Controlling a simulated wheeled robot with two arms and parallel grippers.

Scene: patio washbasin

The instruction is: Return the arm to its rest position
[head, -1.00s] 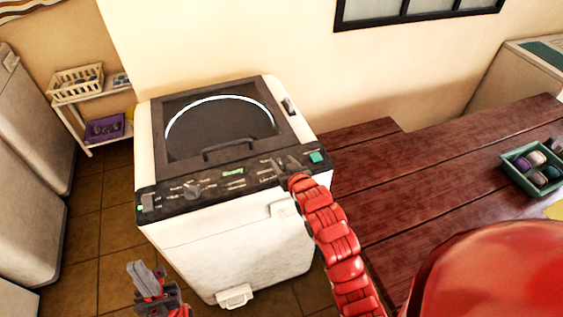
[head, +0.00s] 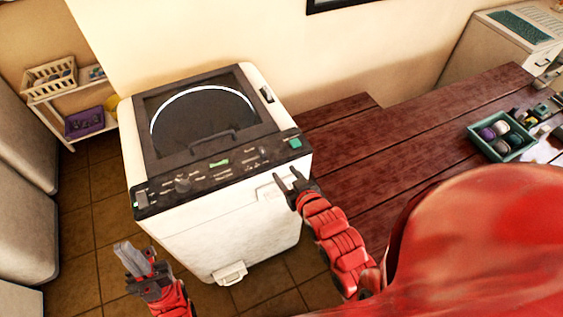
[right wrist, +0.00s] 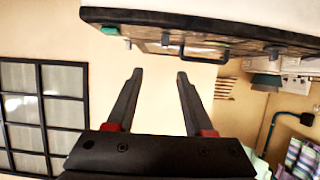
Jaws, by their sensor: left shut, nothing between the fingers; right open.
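My right arm (head: 335,235) is red and segmented and reaches up from the lower right in the head view. Its gripper (head: 289,181) is open and empty, in front of the washing machine's (head: 230,225) right front edge, below the control panel. In the right wrist view the two dark fingers (right wrist: 158,80) stand apart with nothing between them, and the machine's edge (right wrist: 220,30) shows beyond them at the top. My left gripper (head: 133,260) is shut and empty, low in front of the machine's left side. Whether the right gripper touches the machine cannot be told.
A dark red wooden table (head: 420,125) lies to the right, holding a green tray (head: 483,150) of several round items. A white shelf (head: 95,92) with a basket (head: 50,76) and a purple bin (head: 84,123) stands at the back left. Tiled floor (head: 90,215) is open on the left.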

